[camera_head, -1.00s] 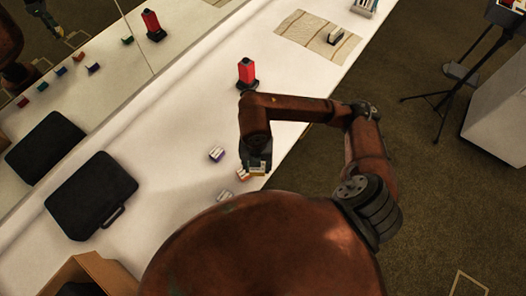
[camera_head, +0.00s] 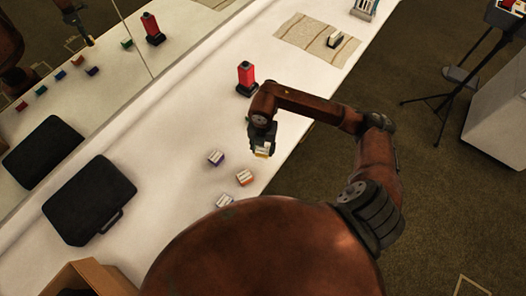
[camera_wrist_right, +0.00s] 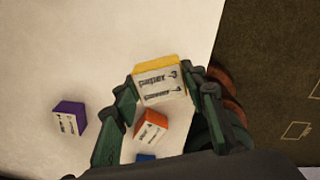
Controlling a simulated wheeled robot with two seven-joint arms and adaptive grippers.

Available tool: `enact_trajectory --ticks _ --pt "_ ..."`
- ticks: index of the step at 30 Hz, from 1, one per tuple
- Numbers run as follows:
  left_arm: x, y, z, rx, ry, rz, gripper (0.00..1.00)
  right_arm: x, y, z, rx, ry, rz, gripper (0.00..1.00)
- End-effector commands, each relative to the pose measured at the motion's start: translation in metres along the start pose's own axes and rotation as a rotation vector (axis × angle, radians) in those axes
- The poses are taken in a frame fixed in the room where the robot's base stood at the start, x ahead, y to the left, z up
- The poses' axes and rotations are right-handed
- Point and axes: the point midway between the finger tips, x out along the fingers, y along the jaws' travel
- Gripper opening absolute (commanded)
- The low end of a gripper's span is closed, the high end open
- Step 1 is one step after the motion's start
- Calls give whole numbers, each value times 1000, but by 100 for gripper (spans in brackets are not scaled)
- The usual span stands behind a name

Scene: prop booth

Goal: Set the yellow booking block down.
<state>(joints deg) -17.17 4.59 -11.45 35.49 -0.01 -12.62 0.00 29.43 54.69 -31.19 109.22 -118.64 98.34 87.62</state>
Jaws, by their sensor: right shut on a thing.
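The yellow booking block (camera_wrist_right: 159,83) is between the fingers of my right gripper (camera_wrist_right: 165,88) in the right wrist view. Its white printed face shows, with a yellow edge along the top. In the head view my right gripper (camera_head: 262,147) points down over the white counter (camera_head: 190,115), near its right edge, with the yellow block (camera_head: 262,152) at its tips. The block looks larger than the blocks on the counter and seems held above it; the gap is hard to judge. My left gripper is not in view.
A purple block (camera_head: 216,157) and an orange block (camera_head: 244,177) lie left of and below the gripper. A blue block (camera_wrist_right: 145,157) is partly hidden. A red lamp-like thing (camera_head: 246,78) stands beyond the gripper. A black case (camera_head: 88,200) lies left; a striped cloth (camera_head: 300,35) lies far right.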

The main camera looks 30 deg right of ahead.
Motion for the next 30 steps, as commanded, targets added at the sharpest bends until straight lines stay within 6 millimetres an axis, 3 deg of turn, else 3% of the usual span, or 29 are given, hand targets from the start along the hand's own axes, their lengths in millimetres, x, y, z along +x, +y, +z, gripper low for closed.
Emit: enact_trajectory --ticks 5,12,23,24,30 --pt "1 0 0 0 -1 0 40 10 0 8 2 1 -1 14" --pt "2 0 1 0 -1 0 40 41 1 9 0 2 0 14" --pt "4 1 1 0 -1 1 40 45 1 10 0 0 -1 14" --pt "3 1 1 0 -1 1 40 45 1 10 0 0 -1 40" --pt "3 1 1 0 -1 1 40 45 1 10 0 0 -1 54"
